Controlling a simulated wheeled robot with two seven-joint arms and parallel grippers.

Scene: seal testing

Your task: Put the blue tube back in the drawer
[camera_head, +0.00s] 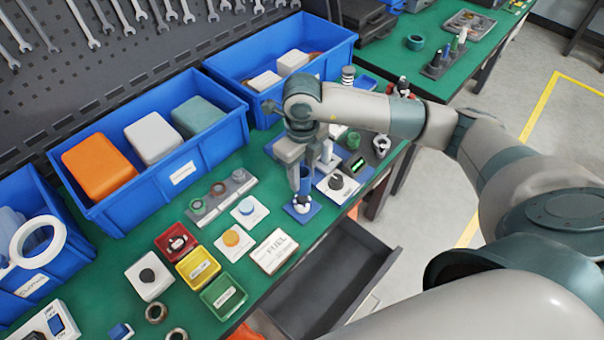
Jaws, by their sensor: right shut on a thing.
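The blue tube (304,184) is upright between the fingers of my right gripper (301,170), which is shut on it. Its lower end is at a small blue base (300,210) on the green table; I cannot tell whether it sits in that base or just above it. The drawer (335,283) is pulled open below the table's front edge, and the visible part of its dark inside looks empty. My left gripper is not in view.
Blue bins (205,172) line the back of the green table. Red, yellow and green trays (222,297), a white FUEL box (273,251) and a ring holder (222,198) lie left of the gripper. Small devices crowd its right (338,186).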

